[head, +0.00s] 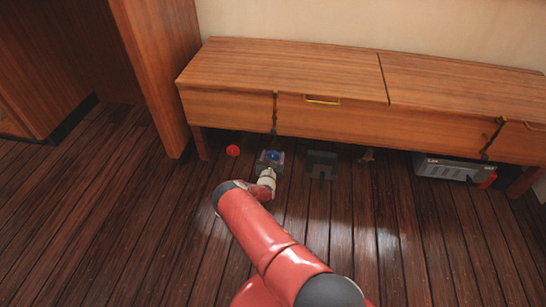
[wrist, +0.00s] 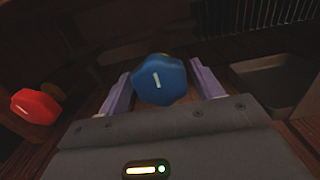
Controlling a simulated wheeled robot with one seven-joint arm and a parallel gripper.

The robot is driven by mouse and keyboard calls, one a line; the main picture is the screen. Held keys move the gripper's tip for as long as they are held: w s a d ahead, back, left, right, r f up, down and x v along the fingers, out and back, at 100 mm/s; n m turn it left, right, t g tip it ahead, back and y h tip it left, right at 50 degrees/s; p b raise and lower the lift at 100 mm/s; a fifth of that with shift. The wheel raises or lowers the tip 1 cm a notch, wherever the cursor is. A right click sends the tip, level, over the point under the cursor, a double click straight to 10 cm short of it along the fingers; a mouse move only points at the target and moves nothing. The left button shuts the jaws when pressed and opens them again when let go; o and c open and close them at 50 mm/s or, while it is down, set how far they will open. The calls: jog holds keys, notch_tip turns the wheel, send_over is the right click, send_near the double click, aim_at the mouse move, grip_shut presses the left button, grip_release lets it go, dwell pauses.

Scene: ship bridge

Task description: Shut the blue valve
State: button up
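The blue valve (wrist: 160,82) has a many-sided knob with a short white mark on its face. It sits between the two purple fingers of my gripper (wrist: 160,90) in the wrist view. The fingers are apart, one on each side of the knob; a gap shows on the left, and contact on the right is hard to tell. In the head view the blue valve (head: 272,155) is a small blue patch low under the front of the wooden bench, with my gripper (head: 270,160) at it. The valve's stem and mount are mostly hidden.
A red valve (wrist: 36,107) stands to the left; it also shows in the head view (head: 233,151). A dark box (head: 321,163) lies to the right. The wooden bench (head: 290,75) overhangs this area. A grey unit (head: 450,168) is far right. The plank floor in front is clear.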

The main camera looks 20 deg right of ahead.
jog(key=shift+o, duration=0.6)
jog(key=p+v, duration=0.1)
jog(key=v, duration=0.6)
jog(key=shift+s+a+p, duration=0.25)
jog(key=shift+s+p, duration=0.1)
